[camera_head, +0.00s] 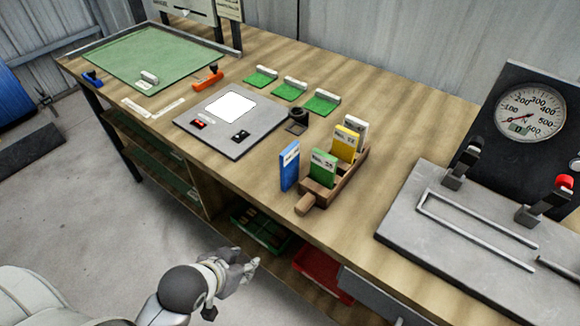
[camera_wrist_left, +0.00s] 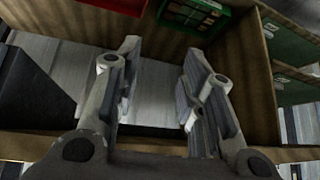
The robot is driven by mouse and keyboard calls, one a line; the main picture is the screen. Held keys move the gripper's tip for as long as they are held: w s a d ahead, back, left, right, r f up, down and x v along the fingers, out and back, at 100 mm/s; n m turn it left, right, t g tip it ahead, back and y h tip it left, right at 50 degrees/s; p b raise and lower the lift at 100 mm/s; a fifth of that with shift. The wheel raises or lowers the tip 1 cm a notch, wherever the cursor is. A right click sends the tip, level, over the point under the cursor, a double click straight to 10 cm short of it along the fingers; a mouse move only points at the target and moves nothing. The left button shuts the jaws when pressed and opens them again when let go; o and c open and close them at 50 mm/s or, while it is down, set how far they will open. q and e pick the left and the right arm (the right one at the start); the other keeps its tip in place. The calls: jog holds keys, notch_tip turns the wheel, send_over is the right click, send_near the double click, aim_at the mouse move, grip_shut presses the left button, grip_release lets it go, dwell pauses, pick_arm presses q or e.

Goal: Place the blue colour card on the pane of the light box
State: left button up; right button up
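The blue colour card (camera_head: 289,167) stands upright at the left side of the wooden card rack (camera_head: 336,190). I cannot tell whether its foot is in the rack or on the bench. The light box (camera_head: 215,137) is a flat grey plate left of the rack, with a bare, bright white pane (camera_head: 236,107). My left gripper (camera_head: 250,268) is low in front of the bench, well below the card. In the left wrist view its fingers (camera_wrist_left: 160,52) are apart with nothing between them. My right gripper is not in view.
Green (camera_head: 323,168), yellow (camera_head: 346,143) and white cards stand in the rack. A gauge (camera_head: 530,110) and grey fixture (camera_head: 450,220) fill the right. Below the bench are green (camera_head: 262,232) and red bins (camera_head: 322,272).

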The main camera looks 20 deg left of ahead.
pick_arm(q)
jog(key=w+r+t, duration=0.2)
jog(key=r, duration=0.1)
jog(key=w+r+t+h, duration=0.1)
jog(key=w+r+t, duration=0.1)
jog(key=r, duration=0.2)
jog(key=w+d+r+t+h, duration=0.1)
jog(key=w+r+t, duration=0.1)
jog(key=w+r, duration=0.1)
jog(key=shift+r+m, duration=0.25)
jog(key=shift+m, duration=0.15)
jog(key=m+t+h, duration=0.1)
jog(key=t+h, duration=0.2)
jog(key=t, duration=0.1)
send_near(282, 164)
jog(key=w, duration=0.2)
jog(key=x, duration=0.4)
jog(key=shift+w+d+r+p, duration=0.1)
jog(key=shift+w+d+p, duration=0.15)
jog(key=shift+p, duration=0.1)
jog(key=shift+p+x, duration=0.6)
jog(key=shift+x, duration=2.55)
jog(key=shift+s+d, duration=0.1)
jog(key=shift+d, duration=0.05)
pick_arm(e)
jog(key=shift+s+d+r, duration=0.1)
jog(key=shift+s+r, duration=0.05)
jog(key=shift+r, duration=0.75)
